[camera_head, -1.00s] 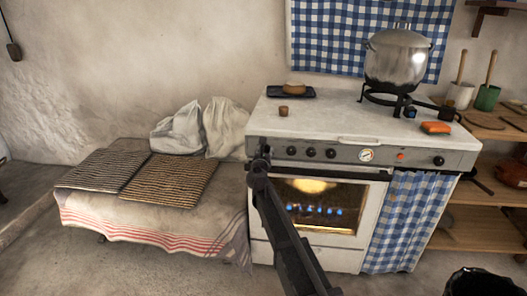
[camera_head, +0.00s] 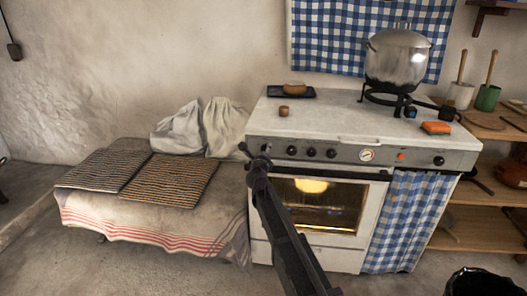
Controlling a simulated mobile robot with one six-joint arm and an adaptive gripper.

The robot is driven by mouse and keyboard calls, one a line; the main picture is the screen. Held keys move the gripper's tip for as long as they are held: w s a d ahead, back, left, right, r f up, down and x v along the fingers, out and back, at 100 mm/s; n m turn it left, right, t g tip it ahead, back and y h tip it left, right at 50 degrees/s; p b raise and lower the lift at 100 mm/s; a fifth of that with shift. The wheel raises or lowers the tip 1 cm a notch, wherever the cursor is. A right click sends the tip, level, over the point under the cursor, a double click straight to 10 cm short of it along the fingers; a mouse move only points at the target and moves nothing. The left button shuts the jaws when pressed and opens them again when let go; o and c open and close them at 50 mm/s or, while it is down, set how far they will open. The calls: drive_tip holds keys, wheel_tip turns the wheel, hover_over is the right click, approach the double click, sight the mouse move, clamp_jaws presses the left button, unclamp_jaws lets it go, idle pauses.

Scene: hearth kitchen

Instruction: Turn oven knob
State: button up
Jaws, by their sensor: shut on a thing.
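The white oven (camera_head: 385,204) stands right of centre, with a row of black knobs (camera_head: 311,152) on its grey front panel. My gripper (camera_head: 256,153) is at the left end of this panel, shut on the leftmost oven knob, which it mostly hides. My gripper is tilted to the left.
A large pot (camera_head: 398,58) stands on a burner on the stove top, beside an orange sponge (camera_head: 436,128). A cloth-covered bench (camera_head: 150,225) with two racks (camera_head: 172,180) is left of the oven. A dark bucket (camera_head: 475,283) stands front right.

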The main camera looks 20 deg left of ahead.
drive_tip(key=shift+n, duration=1.5)
drive_tip(key=o, duration=1.1)
drive_tip(key=shift+o, duration=0.2)
drive_tip(key=shift+s, duration=0.1)
drive_tip(key=v, duration=1.1)
drive_tip(key=shift+s+d, duration=0.2)
drive_tip(key=shift+s, duration=0.15)
